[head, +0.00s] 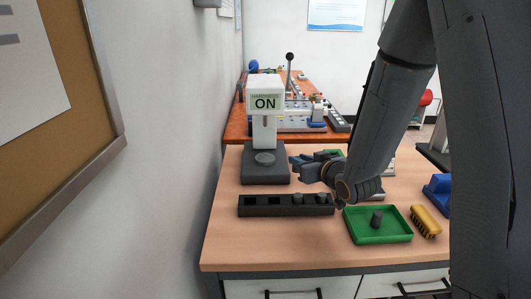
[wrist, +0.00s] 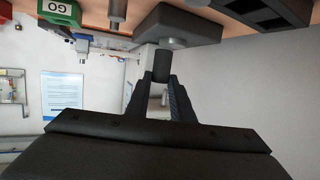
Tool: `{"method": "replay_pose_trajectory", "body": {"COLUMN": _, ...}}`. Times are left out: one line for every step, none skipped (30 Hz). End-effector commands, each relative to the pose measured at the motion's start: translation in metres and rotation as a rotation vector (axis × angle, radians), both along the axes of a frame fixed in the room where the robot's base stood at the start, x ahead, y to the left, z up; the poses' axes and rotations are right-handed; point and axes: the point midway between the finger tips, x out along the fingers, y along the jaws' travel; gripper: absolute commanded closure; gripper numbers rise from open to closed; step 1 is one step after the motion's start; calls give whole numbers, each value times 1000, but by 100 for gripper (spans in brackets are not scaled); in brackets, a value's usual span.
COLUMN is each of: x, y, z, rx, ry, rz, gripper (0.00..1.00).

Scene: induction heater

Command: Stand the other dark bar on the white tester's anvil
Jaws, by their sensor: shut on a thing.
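The white tester (head: 265,98) stands upright on a dark base and shows ON. Its round grey anvil (head: 264,158) is bare in the head view. My gripper (head: 296,166) is just right of the anvil, near its height. In the wrist view my gripper (wrist: 161,76) is shut on a dark bar (wrist: 161,66). The anvil (wrist: 172,43) shows right by the bar's end there, but the head view puts the gripper to its side. The held bar is hard to make out in the head view.
A black rack (head: 262,206) with short grey pieces and empty holes lies in front of the tester. A yellow brush (head: 426,221) is right of the tray. The wall is close on the left. The front left of the table is clear.

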Motion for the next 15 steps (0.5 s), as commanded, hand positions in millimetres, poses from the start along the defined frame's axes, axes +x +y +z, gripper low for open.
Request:
{"method": "replay_pose_trajectory", "body": {"x": -4, "y": 13, "z": 1, "rx": -1, "ry": -1, "rz": 16, "gripper": 100}}
{"method": "replay_pose_trajectory", "body": {"x": -5, "y": 17, "z": 1, "rx": -2, "ry": -1, "rz": 21, "gripper": 100}}
{"method": "replay_pose_trajectory", "body": {"x": -7, "y": 22, "z": 1, "rx": -3, "ry": -1, "rz": 27, "gripper": 100}}
{"method": "replay_pose_trajectory", "body": {"x": -7, "y": 25, "z": 1, "rx": -3, "ry": -1, "rz": 30, "gripper": 100}}
{"method": "replay_pose_trajectory", "body": {"x": -6, "y": 27, "z": 1, "rx": -4, "ry": -2, "rz": 32, "gripper": 100}}
{"method": "replay_pose_trajectory", "body": {"x": -3, "y": 29, "z": 1, "rx": -3, "ry": -1, "rz": 32, "gripper": 100}}
{"method": "replay_pose_trajectory", "body": {"x": 0, "y": 30, "z": 1, "rx": -4, "ry": -1, "rz": 32, "gripper": 100}}
{"method": "replay_pose_trajectory", "body": {"x": 5, "y": 32, "z": 1, "rx": -4, "ry": -1, "rz": 32, "gripper": 100}}
{"method": "replay_pose_trajectory", "body": {"x": 12, "y": 34, "z": 2, "rx": -4, "ry": -2, "rz": 31, "gripper": 100}}
{"method": "replay_pose_trajectory", "body": {"x": 19, "y": 37, "z": 2, "rx": -3, "ry": -3, "rz": 31, "gripper": 100}}
{"method": "replay_pose_trajectory", "body": {"x": 25, "y": 39, "z": 1, "rx": -3, "ry": 0, "rz": 30, "gripper": 100}}
{"method": "replay_pose_trajectory", "body": {"x": 35, "y": 43, "z": 2, "rx": -3, "ry": -1, "rz": 29, "gripper": 100}}
{"method": "replay_pose_trajectory", "body": {"x": 42, "y": 45, "z": 2, "rx": -3, "ry": -1, "rz": 28, "gripper": 100}}
{"method": "replay_pose_trajectory", "body": {"x": 49, "y": 48, "z": 2, "rx": -3, "ry": -1, "rz": 27, "gripper": 100}}
{"method": "replay_pose_trajectory", "body": {"x": 58, "y": 51, "z": 2, "rx": -3, "ry": -1, "rz": 27, "gripper": 100}}
